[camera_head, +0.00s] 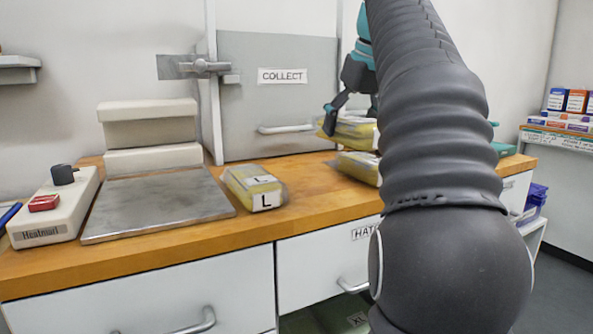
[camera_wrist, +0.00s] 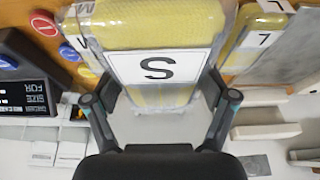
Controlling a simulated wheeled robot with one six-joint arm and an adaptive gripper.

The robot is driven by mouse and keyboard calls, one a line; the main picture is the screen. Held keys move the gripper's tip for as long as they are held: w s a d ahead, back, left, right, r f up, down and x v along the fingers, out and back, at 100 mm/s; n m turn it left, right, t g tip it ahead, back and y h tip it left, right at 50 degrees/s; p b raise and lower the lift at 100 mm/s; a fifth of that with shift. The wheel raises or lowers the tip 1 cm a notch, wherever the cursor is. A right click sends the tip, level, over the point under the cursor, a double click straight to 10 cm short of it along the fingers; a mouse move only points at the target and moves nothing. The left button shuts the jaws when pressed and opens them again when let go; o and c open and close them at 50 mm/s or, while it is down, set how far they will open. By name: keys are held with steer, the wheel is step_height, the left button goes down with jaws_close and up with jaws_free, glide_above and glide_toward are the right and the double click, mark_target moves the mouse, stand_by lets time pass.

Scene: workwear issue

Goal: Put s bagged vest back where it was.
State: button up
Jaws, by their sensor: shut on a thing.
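The s bagged vest (camera_wrist: 155,68) is a clear bag with yellow inside and a white S label. My gripper (camera_wrist: 160,103) is shut on it, one finger on each side. In the head view, my gripper (camera_head: 336,112) holds the yellow bag (camera_head: 352,133) just above another bag (camera_head: 358,168) on the wooden counter. My arm hides the right part of both bags. In the wrist view, a label with an M (camera_wrist: 85,8) shows partly behind the held bag. Whether the held bag touches the lower one is unclear.
An L bag (camera_head: 250,184) lies left on the counter (camera_head: 310,192), beside the heat sealer's metal plate (camera_head: 158,203). A COLLECT hatch (camera_head: 280,105) stands behind. The wrist view shows round red (camera_wrist: 44,25) and blue (camera_wrist: 69,53) discs and a size board (camera_wrist: 24,90).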

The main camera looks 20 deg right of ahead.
mark_target(322, 115)
steer(key=w+a+f, duration=0.1)
steer(key=w+f, duration=0.1)
steer(key=w, duration=0.1)
steer(key=w+a+f+b, duration=0.1)
steer(key=w+f, duration=0.1)
steer(key=w, duration=0.2)
steer(key=w+a+f, duration=0.1)
steer(key=w+f, duration=0.1)
steer(key=w, duration=0.1)
steer(key=shift+w+f, duration=0.2)
steer(key=shift+f, duration=0.1)
steer(key=shift+w+a+f+b, duration=0.1)
steer(key=shift+f+b, duration=0.15)
steer(key=shift+b, duration=0.05)
steer(key=shift+f+b, duration=0.85)
steer(key=shift+f, duration=0.95)
steer(key=shift+f, duration=0.1)
steer(key=o, duration=1.2)
steer(key=p+v, duration=0.4)
steer(key=v, duration=0.8)
steer(key=shift+p, duration=0.35)
